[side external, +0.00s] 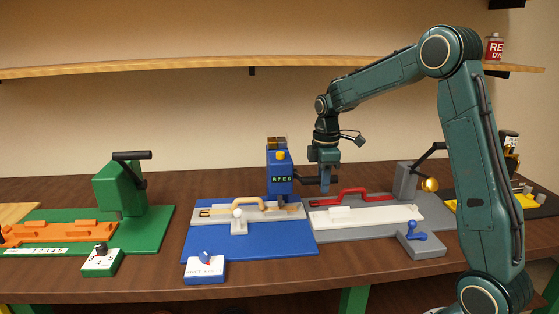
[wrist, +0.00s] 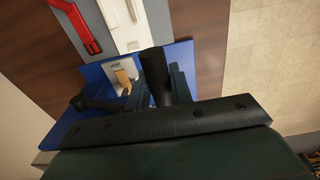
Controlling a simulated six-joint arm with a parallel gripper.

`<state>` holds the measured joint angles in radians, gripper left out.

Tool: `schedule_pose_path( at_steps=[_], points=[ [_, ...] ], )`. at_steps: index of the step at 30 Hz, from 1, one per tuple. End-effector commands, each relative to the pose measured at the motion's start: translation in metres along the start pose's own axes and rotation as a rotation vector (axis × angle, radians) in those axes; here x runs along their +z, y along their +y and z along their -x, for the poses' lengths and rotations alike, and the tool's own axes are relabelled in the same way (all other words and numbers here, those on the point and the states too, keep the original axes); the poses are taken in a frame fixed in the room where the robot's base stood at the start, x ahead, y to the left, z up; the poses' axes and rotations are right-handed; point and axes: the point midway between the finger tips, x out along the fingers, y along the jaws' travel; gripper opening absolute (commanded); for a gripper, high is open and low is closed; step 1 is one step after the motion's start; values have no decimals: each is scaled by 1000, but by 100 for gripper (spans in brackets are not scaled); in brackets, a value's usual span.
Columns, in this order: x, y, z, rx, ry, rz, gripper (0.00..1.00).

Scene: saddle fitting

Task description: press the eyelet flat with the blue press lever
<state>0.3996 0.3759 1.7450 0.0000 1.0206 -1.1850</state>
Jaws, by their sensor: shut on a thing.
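In the wrist view the black handle (wrist: 158,72) stands between the fingers of my gripper (wrist: 163,80). A tan strap (side external: 250,204) lies on the pale fixture (side external: 213,215) in front of the press. The eyelet is too small to make out.
A grey station with a red handle (side external: 368,193) and its own black lever (side external: 428,154) stands close on the right. A green press (side external: 120,186) stands on the left. A dial box (side external: 205,270) is at the blue plate's front. A shelf (side external: 200,66) runs above.

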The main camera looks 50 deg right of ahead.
Motion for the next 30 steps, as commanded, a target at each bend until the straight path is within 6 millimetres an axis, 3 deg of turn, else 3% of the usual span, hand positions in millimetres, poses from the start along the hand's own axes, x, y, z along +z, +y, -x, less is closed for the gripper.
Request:
schedule_pose_path(
  at_steps=[30],
  points=[
    [0,-12,-32,-13,-4,3,9]
  ],
)
